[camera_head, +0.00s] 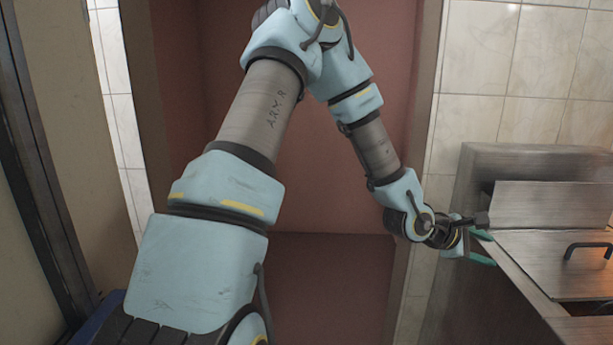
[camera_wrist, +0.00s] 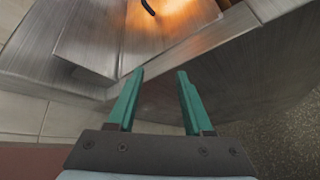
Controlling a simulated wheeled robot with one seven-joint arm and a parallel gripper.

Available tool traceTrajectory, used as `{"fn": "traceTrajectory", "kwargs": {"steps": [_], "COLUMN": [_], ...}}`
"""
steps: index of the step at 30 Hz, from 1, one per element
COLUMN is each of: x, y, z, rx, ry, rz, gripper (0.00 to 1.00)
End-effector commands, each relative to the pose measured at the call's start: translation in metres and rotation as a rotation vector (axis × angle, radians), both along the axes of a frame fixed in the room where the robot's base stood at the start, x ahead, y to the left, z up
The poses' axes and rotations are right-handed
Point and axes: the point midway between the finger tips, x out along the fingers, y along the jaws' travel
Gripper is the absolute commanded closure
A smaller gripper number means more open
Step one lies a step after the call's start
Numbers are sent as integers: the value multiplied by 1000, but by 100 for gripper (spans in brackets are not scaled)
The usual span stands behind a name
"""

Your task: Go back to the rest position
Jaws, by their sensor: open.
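My gripper (camera_head: 482,248) is at the right in the head view, beside the near left corner of a metal grill (camera_head: 530,148). In the wrist view my gripper (camera_wrist: 155,84) has its two green fingers apart with nothing between them. The grill's metal edge (camera_wrist: 60,80) lies beyond the fingertips in that view. My arm rises in the middle of the head view and bends down toward the grill.
The grill has a flat metal lid or plate with a dark handle (camera_head: 588,248); an orange glow shows near it. Pale tiled wall (camera_head: 530,50) stands behind. A reddish recess (camera_head: 330,200) lies behind my arm. A dark frame (camera_head: 38,180) stands at the left.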

Motion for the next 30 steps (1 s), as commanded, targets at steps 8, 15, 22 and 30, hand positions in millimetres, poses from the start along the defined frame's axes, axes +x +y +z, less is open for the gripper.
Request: {"fn": "traceTrajectory", "kwargs": {"steps": [8, 15, 22, 30], "x": [32, 62, 52, -6], "y": [65, 177, 324, 424], "z": [-19, -28, -13, 12], "rx": [266, 658, 1056, 1177], "ry": [-219, -436, -514, -466], "rz": [-45, -170, -441, -762], "gripper": [49, 49, 49, 49]}}
